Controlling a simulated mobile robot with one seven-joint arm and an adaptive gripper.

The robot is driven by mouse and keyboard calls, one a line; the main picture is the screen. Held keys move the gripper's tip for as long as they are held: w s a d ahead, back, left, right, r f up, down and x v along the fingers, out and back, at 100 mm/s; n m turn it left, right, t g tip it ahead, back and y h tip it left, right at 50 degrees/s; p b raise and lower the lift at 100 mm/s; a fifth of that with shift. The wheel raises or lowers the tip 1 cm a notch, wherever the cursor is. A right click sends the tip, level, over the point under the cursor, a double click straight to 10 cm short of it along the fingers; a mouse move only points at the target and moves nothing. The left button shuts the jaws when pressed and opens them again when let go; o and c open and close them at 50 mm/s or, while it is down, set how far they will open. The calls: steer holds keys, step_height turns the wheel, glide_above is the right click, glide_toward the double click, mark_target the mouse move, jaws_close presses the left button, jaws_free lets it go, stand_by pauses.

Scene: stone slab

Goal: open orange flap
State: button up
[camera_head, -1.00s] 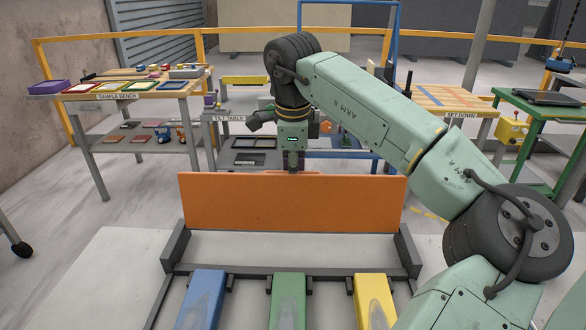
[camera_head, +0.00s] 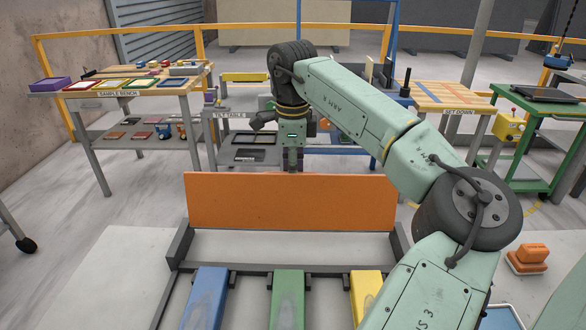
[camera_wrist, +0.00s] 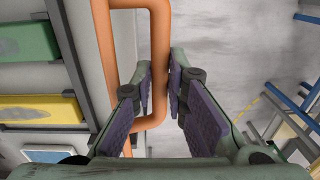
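The orange flap (camera_head: 290,202) stands close to upright at the back of a grey frame in the head view. My gripper (camera_head: 292,165) is behind the flap's top edge, with its fingertips hidden by the flap. In the wrist view an orange bar handle (camera_wrist: 158,35) runs down and bends left at its lower end. My gripper (camera_wrist: 160,82) has one dark-padded finger on each side of this bar. The fingers look closed on it; the exact contact is partly hidden.
Blue (camera_head: 207,295), green (camera_head: 288,297) and yellow (camera_head: 366,290) pieces lie in front of the flap. A sample bench (camera_head: 125,85) stands at back left, a set-down table (camera_head: 450,95) at back right. An orange object (camera_head: 530,258) is on the floor at right.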

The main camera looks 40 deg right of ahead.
steer(key=shift+o, duration=1.3)
steer(key=shift+w+d+f, duration=0.4)
steer(key=shift+w+d, duration=0.2)
steer(key=shift+w, duration=0.05)
steer(key=shift+o, duration=1)
step_height(320, 180, up, 12)
steer(key=shift+s+a, duration=0.35)
steer(key=shift+r, duration=0.1)
